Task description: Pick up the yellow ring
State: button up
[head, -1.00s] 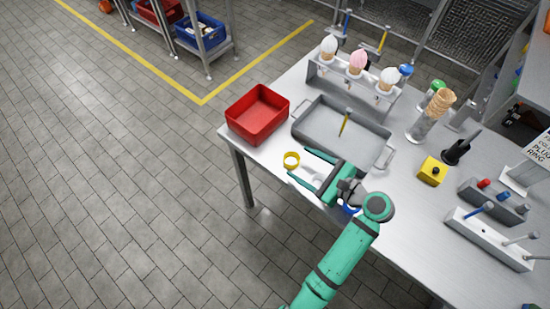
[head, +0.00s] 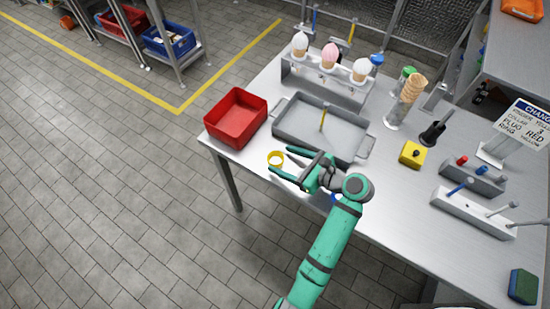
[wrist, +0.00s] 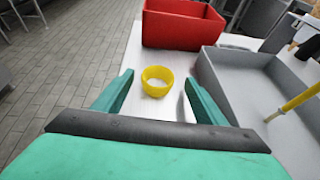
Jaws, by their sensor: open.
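The yellow ring (head: 276,158) lies on the table near its front left edge, below the red bin. In the wrist view the yellow ring (wrist: 157,81) sits ahead of my gripper, between the lines of the two fingers and a little beyond their tips. My gripper (head: 280,160) is open, with its green fingers pointing left toward the ring. Whether the fingertips touch the table cannot be told.
A red bin (head: 236,117) stands behind the ring. A grey tray (head: 290,132) with a yellow-handled tool (head: 323,117) lies to the right. A cone rack (head: 325,82) stands at the back. A yellow block (head: 412,154) is farther right. The table edge is close to the ring.

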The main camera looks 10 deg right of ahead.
aim_at(270, 155)
jog(key=shift+x, duration=2)
jog(key=shift+a, duration=0.1)
jog(key=shift+c, duration=0.5)
jog(key=shift+s, duration=0.1)
jog(key=c, duration=1)
jog(key=shift+r, duration=0.1)
